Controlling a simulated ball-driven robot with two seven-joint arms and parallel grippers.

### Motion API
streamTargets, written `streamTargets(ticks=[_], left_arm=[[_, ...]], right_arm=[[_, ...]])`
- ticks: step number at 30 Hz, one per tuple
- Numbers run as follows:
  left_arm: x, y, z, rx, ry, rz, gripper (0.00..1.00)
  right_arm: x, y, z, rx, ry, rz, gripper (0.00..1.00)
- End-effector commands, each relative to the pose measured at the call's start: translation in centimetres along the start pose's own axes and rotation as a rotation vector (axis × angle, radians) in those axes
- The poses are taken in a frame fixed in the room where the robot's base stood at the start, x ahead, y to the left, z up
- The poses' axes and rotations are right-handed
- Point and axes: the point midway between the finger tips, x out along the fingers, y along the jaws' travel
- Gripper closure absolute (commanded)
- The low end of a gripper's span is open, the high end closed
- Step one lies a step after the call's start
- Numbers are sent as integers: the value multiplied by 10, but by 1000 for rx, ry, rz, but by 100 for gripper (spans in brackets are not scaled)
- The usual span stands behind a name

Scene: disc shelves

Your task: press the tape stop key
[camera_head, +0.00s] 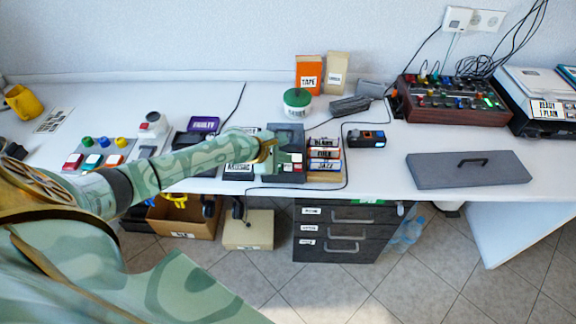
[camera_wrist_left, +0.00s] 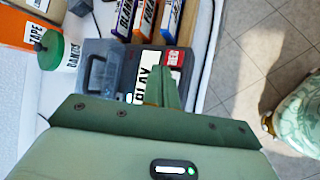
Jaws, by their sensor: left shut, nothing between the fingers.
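The dark grey tape recorder (camera_head: 290,134) lies flat near the front edge of the desk. It also shows in the left wrist view (camera_wrist_left: 125,55), with a red REC key (camera_wrist_left: 172,57) and a white PLAY key (camera_wrist_left: 146,80). Another pale key beside them is partly hidden by my fingers. I cannot read a stop label. My left gripper (camera_head: 272,150) is shut and empty, over the recorder; its fingertips (camera_wrist_left: 158,75) are in front of the key row in the wrist view. I cannot tell whether they touch a key. My right gripper is not in view.
A green-lidded tub (camera_head: 297,102) and an orange TAPE box (camera_head: 309,75) stand behind. A small black device (camera_head: 366,138) and a grey handled lid (camera_head: 470,170) lie to the right. Cables cross the desk.

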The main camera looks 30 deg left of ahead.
Motion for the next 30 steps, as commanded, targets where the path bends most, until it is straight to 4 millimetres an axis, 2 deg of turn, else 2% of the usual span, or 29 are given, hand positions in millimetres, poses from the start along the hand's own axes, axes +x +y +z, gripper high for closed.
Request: streamTargets(ticks=[30], left_arm=[[6, -4, -4, -1, 0, 0, 100]], right_arm=[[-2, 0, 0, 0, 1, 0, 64]])
